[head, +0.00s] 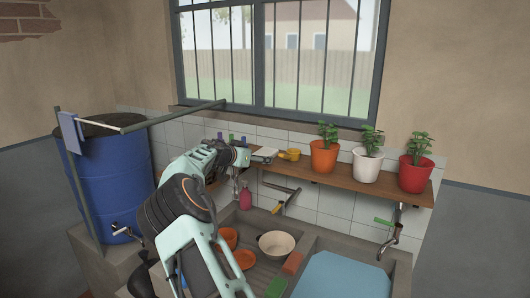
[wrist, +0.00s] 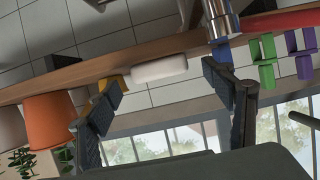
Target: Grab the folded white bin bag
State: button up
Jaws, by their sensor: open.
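The folded white bin bag (wrist: 159,69) is a small white block with rounded edges. In the wrist view, which is turned upside down, it lies at the wooden shelf's edge. It appears between the tips of my gripper (wrist: 163,79), whose dark fingers are spread wide with nothing held. The fingers look apart from the bag; the exact distance is hard to tell. In the head view the bag (head: 265,153) is a pale shape on the shelf, just right of my gripper (head: 241,157). My wrist partly hides the shelf's left part there.
On the wooden shelf (head: 335,181), a yellow item (head: 290,155) sits right of the bag, then orange (head: 324,157), white (head: 367,165) and red (head: 415,174) plant pots. Green (wrist: 263,60) and purple (wrist: 298,55) items stand on the bag's other side. The barred window (head: 310,60) is behind.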

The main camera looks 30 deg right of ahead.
aim_at(265, 155)
jog(key=shift+p+x, duration=0.3)
jog(key=shift+x, duration=0.95)
jog(key=shift+r, duration=0.1)
jog(key=shift+c, duration=0.5)
jog(key=c, duration=1)
jog(key=shift+o, duration=0.2)
